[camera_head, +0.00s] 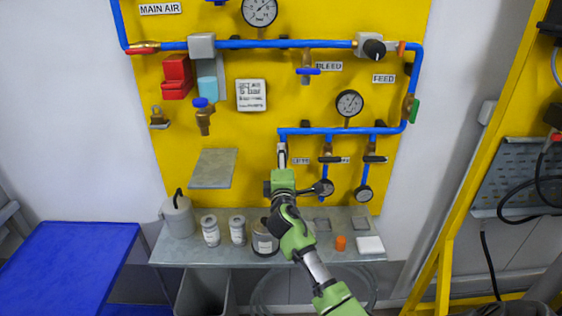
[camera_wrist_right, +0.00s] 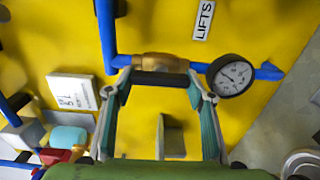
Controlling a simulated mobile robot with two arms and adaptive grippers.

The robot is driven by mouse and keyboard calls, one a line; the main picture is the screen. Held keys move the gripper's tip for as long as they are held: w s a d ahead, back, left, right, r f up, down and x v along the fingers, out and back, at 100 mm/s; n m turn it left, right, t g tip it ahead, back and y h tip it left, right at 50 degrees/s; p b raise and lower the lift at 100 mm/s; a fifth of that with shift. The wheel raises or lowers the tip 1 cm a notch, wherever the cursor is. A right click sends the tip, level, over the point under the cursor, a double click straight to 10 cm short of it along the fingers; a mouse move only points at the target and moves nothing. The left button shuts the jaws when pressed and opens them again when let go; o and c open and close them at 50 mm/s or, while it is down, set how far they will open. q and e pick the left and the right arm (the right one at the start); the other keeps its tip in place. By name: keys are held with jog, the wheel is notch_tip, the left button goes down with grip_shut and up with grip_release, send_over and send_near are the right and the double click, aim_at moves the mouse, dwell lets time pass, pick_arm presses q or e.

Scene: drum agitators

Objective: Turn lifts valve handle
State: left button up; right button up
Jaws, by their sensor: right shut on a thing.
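My right gripper (camera_head: 283,152) reaches up to the leftmost drop pipe on the yellow panel. In the right wrist view its two fingers (camera_wrist_right: 159,88) close on the ends of the black lifts valve handle (camera_wrist_right: 160,77). The handle looks roughly parallel to the blue pipe beside it. The brass valve body (camera_wrist_right: 158,62) sits behind the handle. The LIFTS label (camera_wrist_right: 204,20) is close by, and a round gauge (camera_wrist_right: 232,75) stands on the same pipe. In the head view the gripper and wrist cover most of this valve. My left gripper is out of view.
Two similar valves with black crosswise handles (camera_head: 330,160) (camera_head: 375,158) sit to the right. A grey shelf (camera_head: 190,253) below carries cans, an orange cap (camera_head: 341,243) and a white block (camera_head: 370,245). A blue table (camera_head: 70,262) stands at left.

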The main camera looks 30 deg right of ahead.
jog(key=o, duration=1.1)
jog(key=shift+d+r, duration=0.25)
jog(key=shift+r, duration=0.1)
jog(key=shift+w+d+f, duration=0.1)
jog(key=shift+f, duration=0.2)
jog(key=shift+s+a, duration=0.25)
jog(key=shift+a, duration=0.05)
jog(key=v, duration=1.1)
jog(key=shift+s+d, duration=0.1)
jog(key=shift+s, duration=0.15)
